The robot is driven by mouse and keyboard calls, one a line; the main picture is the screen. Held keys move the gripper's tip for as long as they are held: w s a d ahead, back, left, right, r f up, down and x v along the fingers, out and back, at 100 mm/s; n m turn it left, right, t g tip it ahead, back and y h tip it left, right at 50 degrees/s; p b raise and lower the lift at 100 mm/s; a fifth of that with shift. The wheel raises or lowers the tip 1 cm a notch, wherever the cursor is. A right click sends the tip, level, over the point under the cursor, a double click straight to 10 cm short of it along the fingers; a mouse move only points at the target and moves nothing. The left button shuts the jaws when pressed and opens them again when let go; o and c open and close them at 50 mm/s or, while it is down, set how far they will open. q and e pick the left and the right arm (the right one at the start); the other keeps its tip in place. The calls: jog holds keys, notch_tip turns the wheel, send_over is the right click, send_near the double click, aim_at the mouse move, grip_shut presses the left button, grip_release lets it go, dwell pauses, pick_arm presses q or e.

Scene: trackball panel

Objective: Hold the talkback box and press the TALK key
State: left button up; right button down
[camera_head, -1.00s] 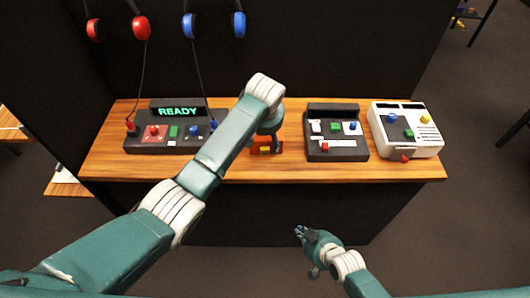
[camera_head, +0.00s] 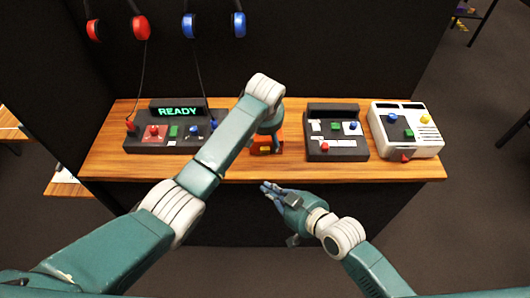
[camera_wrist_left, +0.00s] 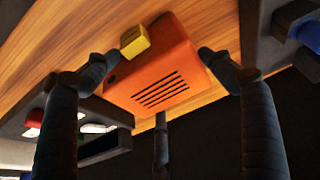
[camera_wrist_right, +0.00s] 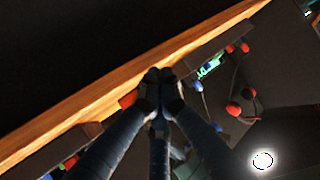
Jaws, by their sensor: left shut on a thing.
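The talkback box is an orange box (camera_wrist_left: 160,75) with a slotted grille and a yellow key (camera_wrist_left: 134,41), which I take for TALK, though no lettering is readable. My left gripper (camera_wrist_left: 157,62) is shut on the box, fingers on both sides. In the head view the box (camera_head: 262,149) sits at the counter's middle, largely hidden behind my left wrist. My right gripper (camera_head: 268,189) is in front of the counter's front edge, below the box, apart from it. In the right wrist view its fingertips (camera_wrist_right: 160,78) are together and empty, with an orange bit of the box (camera_wrist_right: 128,98) beyond.
On the wooden counter (camera_head: 400,170) stand a black console with a READY display (camera_head: 178,112) to the left, a black button panel (camera_head: 337,150) and a white panel (camera_head: 434,143) to the right. Red (camera_head: 141,27) and blue (camera_head: 188,25) headphones hang behind on the dark wall.

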aim_at(268, 171)
jog(key=shift+w+a+r, duration=0.1)
jog(key=shift+w, duration=2.1)
jog(key=shift+w+a+r, duration=0.1)
jog(key=shift+w, duration=2.1)
jog(key=shift+w, duration=0.4)
jog(key=shift+w, duration=0.55)
jog(key=shift+s, duration=0.95)
jog(key=shift+s, duration=0.1)
jog(key=shift+s+d+f, duration=0.1)
jog(key=shift+s+d, duration=0.05)
jog(key=shift+s, duration=2.25)
